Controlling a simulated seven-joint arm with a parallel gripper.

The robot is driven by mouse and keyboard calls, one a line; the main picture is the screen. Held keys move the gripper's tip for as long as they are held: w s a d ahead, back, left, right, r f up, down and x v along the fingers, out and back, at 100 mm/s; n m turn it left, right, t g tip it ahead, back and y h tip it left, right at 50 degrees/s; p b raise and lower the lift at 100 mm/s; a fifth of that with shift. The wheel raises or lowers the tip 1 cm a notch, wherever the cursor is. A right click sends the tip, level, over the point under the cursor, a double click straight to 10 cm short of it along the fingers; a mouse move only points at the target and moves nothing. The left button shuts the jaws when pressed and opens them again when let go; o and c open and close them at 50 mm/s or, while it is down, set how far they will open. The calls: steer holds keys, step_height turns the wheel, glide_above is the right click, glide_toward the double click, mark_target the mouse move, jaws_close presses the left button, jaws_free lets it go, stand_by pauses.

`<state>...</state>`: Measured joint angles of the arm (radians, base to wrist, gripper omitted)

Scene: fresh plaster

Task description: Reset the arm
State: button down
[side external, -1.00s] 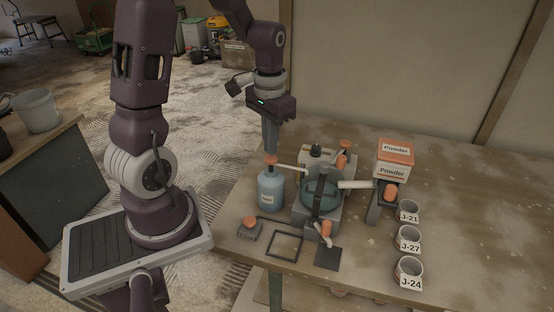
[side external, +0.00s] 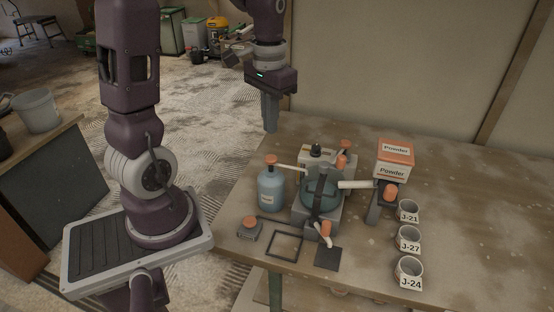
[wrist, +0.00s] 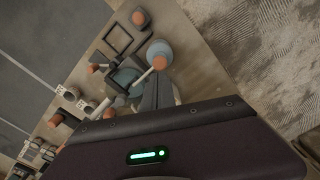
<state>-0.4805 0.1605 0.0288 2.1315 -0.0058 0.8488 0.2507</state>
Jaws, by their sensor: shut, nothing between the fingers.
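My gripper (side external: 270,112) hangs pointing down in the side view, raised above the back left part of the table, with its fingers together and nothing between them. It is clear of the blue bottle (side external: 271,188), which has an orange cap and stands below it. In the wrist view my gripper's fingers (wrist: 157,92) reach up past the dark wrist housing, and the bottle (wrist: 160,50) shows beyond them. The finger tips are hard to make out there.
A mixing device with a teal bowl (side external: 318,198) stands right of the bottle. A Powder box (side external: 394,163) and cups J-21 (side external: 409,211), J-27 (side external: 409,238) and J-24 (side external: 408,272) stand further right. A black square frame (side external: 285,245) lies in front. The table's (side external: 480,220) right side is bare.

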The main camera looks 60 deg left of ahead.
steer(key=shift+r, duration=0.1)
steer(key=s+d+r+m+t, duration=0.1)
steer(key=s+d+r+t, duration=0.1)
steer(key=s+d+r, duration=0.2)
steer(key=s+d+r+m+t, duration=0.2)
steer(key=s+d+r+t, duration=0.1)
steer(key=s+d, duration=0.5)
steer(key=shift+s+d+r+t, duration=0.15)
steer(key=shift+d+r+t, duration=0.15)
steer(key=shift+d+r, duration=0.7)
steer(key=c, duration=2.2)
jaws_free()
steer(key=shift+d+f, duration=0.1)
steer(key=shift+f, duration=0.05)
